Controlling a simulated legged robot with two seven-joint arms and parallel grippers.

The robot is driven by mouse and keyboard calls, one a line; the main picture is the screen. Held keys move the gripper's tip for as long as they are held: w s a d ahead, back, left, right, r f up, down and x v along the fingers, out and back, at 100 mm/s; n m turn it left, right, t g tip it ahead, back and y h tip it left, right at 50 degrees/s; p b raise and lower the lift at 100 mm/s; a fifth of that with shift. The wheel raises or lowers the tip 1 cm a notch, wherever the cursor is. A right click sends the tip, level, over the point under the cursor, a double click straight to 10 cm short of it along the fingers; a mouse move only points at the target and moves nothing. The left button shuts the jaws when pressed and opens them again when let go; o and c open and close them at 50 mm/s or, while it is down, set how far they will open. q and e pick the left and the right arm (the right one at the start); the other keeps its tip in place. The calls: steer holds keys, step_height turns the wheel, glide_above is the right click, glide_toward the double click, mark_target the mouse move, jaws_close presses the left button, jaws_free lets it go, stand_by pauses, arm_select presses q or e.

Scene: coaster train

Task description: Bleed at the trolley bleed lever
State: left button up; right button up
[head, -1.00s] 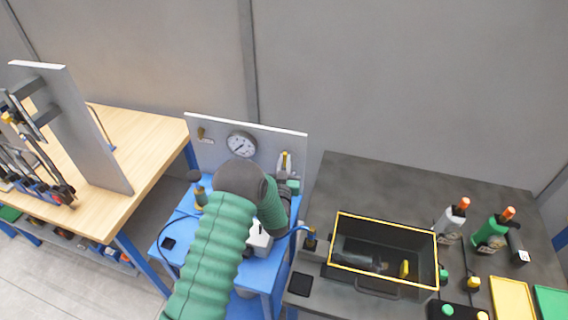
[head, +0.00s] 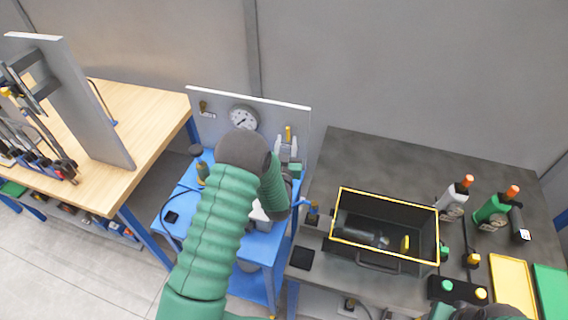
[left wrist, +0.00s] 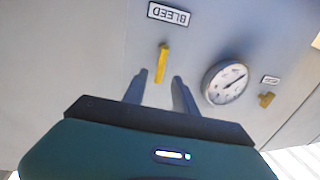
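The trolley's grey panel (head: 265,112) stands upright at the back of the blue trolley (head: 262,245). The yellow bleed lever (head: 288,133) is at the panel's right side. In the left wrist view the lever (left wrist: 163,62) points roughly up and down the picture, below an upside-down BLEED label (left wrist: 169,13). My left gripper (head: 287,143) is in front of the panel at the lever. In the left wrist view its two fingers (left wrist: 159,84) are apart, with the lever just beyond the gap between them. I cannot tell whether they touch it. My right gripper is out of view.
A round gauge (head: 243,118) and a small brass valve (head: 203,107) sit left on the panel. A yellow-rimmed black bin (head: 384,198) and several bottles stand on the dark bench (head: 345,155) at right. A wooden workbench (head: 150,125) is at left.

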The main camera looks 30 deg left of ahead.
arm_select(q)
steer(key=b+v, duration=0.3)
steer(key=v, duration=1)
steer(key=shift+s+d, duration=0.2)
steer(key=shift+s, duration=0.1)
steer(key=shift+f, duration=0.1)
